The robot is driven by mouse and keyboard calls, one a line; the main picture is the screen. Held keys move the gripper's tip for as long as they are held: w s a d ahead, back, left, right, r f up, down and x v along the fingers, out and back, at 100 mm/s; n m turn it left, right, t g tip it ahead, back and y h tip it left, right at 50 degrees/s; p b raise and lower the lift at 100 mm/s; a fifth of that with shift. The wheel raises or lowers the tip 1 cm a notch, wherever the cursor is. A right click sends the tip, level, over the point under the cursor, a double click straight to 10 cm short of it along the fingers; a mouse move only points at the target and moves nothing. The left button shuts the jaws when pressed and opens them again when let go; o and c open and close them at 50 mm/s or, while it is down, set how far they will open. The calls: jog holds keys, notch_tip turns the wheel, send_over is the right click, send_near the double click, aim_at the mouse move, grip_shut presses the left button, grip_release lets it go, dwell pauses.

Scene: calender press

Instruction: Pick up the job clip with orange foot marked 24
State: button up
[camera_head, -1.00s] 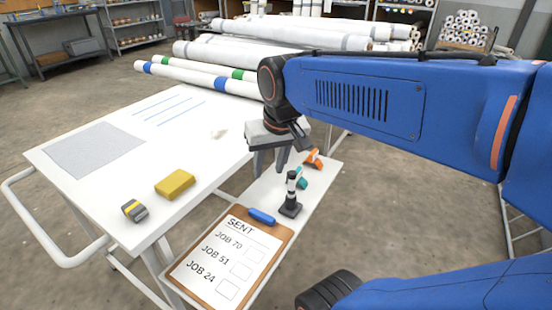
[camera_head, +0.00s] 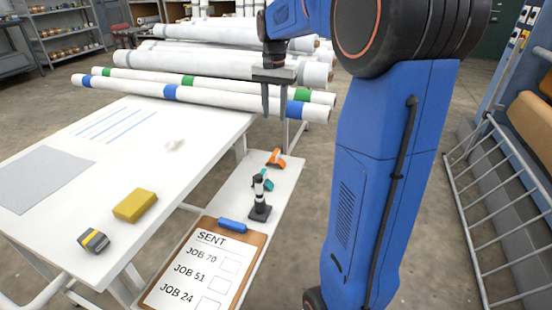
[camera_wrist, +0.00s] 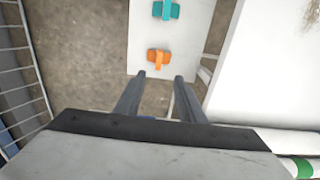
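The orange clip (camera_head: 275,158) lies at the far end of the narrow white side shelf; it also shows in the wrist view (camera_wrist: 158,58), just beyond my fingertips. No number can be read on it. A teal clip (camera_head: 264,180) lies nearer the camera on the same shelf and shows in the wrist view (camera_wrist: 166,9) too. My gripper (camera_head: 278,112) points down, open and empty, above and beyond the shelf's far end. In the wrist view its two fingers (camera_wrist: 160,75) are apart with nothing between them.
A black-and-white stamp-like post (camera_head: 260,200) stands near the clips, by a SENT clipboard (camera_head: 205,268). The white table (camera_head: 160,165) is at left with a yellow sponge (camera_head: 135,205) and a tape measure (camera_head: 93,240). Long rolls (camera_head: 215,92) lie behind my gripper.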

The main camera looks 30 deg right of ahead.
send_over(276, 152)
jog(key=f, duration=1.2)
jog(key=shift+a, duration=0.4)
jog(key=shift+d+f, duration=0.15)
jog(key=shift+f, duration=1.25)
jog(key=shift+d+f, duration=0.15)
jog(key=shift+f, duration=1.2)
grip_shut()
